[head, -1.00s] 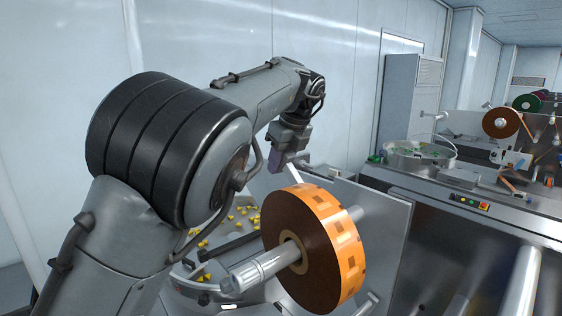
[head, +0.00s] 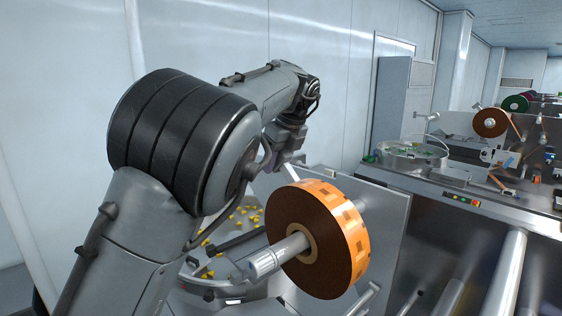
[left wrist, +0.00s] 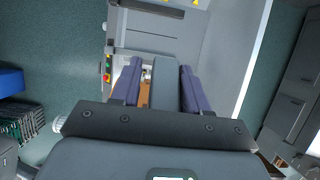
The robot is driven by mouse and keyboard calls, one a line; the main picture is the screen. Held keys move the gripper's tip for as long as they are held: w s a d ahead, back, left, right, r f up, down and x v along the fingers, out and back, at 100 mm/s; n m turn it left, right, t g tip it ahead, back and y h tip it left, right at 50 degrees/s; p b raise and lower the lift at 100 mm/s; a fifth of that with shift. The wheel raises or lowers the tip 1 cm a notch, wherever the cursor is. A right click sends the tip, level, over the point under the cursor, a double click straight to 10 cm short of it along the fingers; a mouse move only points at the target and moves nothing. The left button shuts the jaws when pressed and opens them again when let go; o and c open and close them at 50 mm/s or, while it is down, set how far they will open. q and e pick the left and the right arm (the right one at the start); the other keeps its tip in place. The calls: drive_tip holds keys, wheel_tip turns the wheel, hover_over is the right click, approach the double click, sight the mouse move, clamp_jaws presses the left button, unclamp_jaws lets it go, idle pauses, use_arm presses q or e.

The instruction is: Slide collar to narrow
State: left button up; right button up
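A large film roll (head: 310,245) with an orange printed outer face and dark brown side sits on a metal shaft. My right gripper is not in view.
A grey upright panel (head: 385,225) stands behind the roll. Yellow pieces (head: 240,222) lie on a round feeder below left. A steel machine with a coloured button panel (head: 462,199) and a round bowl (head: 415,160) stand at right. A pale wall is close behind my arm.

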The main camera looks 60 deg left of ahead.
use_arm(q)
drive_tip(key=shift+o, duration=1)
drive_tip(key=shift+s, duration=0.15)
drive_tip(key=shift+d+r, duration=0.1)
drive_tip(key=shift+r, duration=0.2)
drive_tip(key=v, duration=0.9)
drive_tip(key=shift+d+r, duration=0.1)
drive_tip(key=shift+r, duration=0.05)
drive_tip(key=shift+d+r, duration=0.15)
drive_tip(key=shift+r, duration=0.15)
